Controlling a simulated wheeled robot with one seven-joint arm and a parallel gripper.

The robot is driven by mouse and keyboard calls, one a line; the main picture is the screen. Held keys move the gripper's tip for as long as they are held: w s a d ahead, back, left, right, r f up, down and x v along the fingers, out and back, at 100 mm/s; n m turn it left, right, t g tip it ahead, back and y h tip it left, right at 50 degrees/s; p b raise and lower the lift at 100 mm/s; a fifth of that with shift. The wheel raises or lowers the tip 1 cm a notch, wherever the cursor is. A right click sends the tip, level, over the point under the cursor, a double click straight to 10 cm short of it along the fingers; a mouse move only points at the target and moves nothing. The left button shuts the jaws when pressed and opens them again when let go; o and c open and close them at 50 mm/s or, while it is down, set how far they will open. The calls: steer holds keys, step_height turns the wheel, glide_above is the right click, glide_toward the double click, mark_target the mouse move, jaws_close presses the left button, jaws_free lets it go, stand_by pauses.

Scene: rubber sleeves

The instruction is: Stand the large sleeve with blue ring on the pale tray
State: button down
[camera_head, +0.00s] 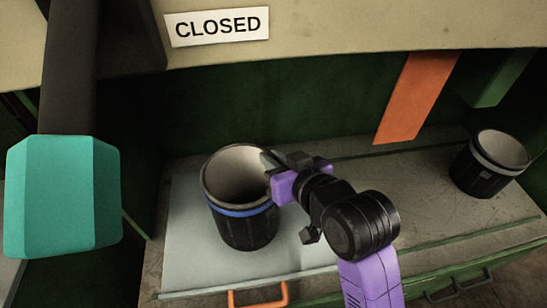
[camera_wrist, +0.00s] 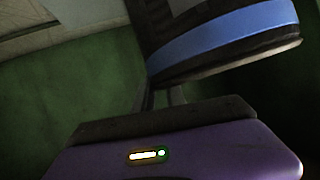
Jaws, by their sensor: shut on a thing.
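The large sleeve with blue ring (camera_head: 238,228) is a dark, wide, open cylinder with a pale inside and a blue band below its rim. It looks upright, over the pale tray (camera_head: 187,258); I cannot tell whether its base touches the tray. My gripper (camera_head: 268,163) is shut on the right side of its rim wall. In the wrist view, the sleeve (camera_wrist: 215,62) fills the upper right with its blue band, and my fingers (camera_wrist: 163,97) meet its edge. The sleeve's far side and base contact are hidden.
Another dark sleeve with a grey ring (camera_head: 487,180) stands at the right on the grey worktop (camera_head: 420,190). An orange strip (camera_head: 413,98) hangs at the back. A CLOSED sign (camera_head: 217,26) is above. A teal block on a dark post (camera_head: 63,195) is in the left foreground.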

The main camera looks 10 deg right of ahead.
stand_by(0.3)
steer(key=c, duration=1.7)
jaws_free()
steer(key=shift+f, duration=0.15)
steer(key=shift+c, duration=0.2)
steer(key=o, duration=0.4)
steer(key=p+v, duration=0.6)
steer(key=v, duration=0.6)
steer(key=shift+s, duration=0.1)
